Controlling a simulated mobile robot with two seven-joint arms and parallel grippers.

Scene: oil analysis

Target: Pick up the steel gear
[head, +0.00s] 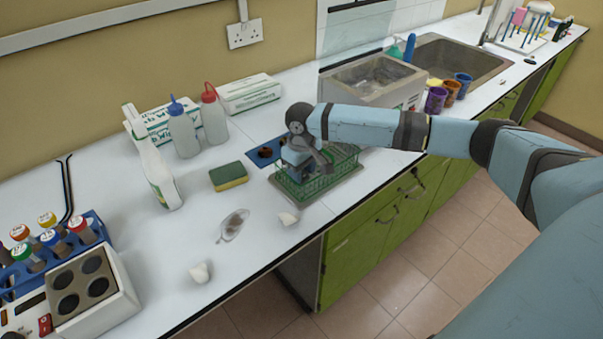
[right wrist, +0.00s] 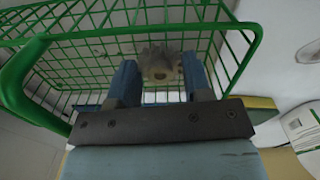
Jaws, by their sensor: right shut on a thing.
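The steel gear (right wrist: 160,66) is a grey toothed disc with a hole in its middle. In the right wrist view it sits between the two blue fingers of my right gripper (right wrist: 161,80), which is shut on it. The gripper is inside or just over a green wire basket (right wrist: 130,30). In the head view the basket (head: 318,190) stands on a tray on the counter, with my right gripper (head: 300,160) pointing down over it. The gear is hidden there by the gripper. I cannot tell whether the gear touches the basket floor. My left gripper is not in view.
A green and yellow sponge (head: 229,177) and squeeze bottles (head: 184,130) stand left of the basket. A blue mat (head: 260,153) lies behind it. A grey basin (head: 372,80) stands behind my arm.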

